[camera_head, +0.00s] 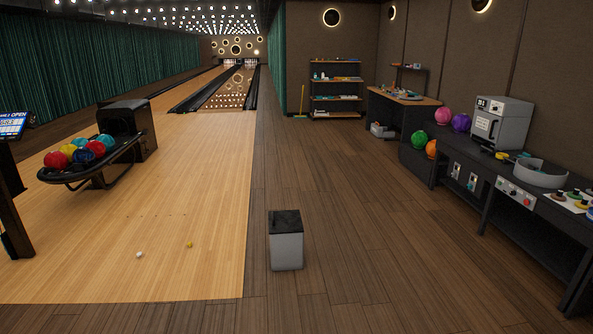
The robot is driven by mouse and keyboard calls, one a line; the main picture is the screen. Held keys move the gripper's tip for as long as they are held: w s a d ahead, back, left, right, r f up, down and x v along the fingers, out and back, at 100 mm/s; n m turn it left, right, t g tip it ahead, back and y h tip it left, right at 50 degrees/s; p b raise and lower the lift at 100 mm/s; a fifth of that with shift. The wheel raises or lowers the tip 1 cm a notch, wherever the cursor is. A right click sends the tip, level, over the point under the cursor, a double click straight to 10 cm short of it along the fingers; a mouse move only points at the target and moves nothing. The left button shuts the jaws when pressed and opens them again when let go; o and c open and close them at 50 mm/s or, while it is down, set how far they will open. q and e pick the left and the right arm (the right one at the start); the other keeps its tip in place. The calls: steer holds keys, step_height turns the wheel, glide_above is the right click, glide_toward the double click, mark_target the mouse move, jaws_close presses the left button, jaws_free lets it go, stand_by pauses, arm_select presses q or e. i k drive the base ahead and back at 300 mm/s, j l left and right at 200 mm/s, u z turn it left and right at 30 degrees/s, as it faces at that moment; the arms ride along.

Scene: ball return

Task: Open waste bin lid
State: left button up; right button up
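A waste bin (286,250) stands upright on the dark wood floor, near the centre of the head view and just right of the lane edge. Its body is light grey. Its black lid (285,221) is on top and looks closed. Neither of my grippers shows in this view, and nothing is touching the bin.
A ball return (128,130) with several coloured balls stands at the left. A long dark table with a grey machine (501,123) runs along the right. A white bit (140,254) and a yellow bit (189,244) lie on the lane. Floor around the bin is clear.

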mark_target(279, 221)
steer(key=i, duration=2.05)
steer(key=i+l, duration=0.1)
steer(key=i, duration=1.95)
steer(key=i+u, duration=0.3)
steer(key=i, duration=0.25)
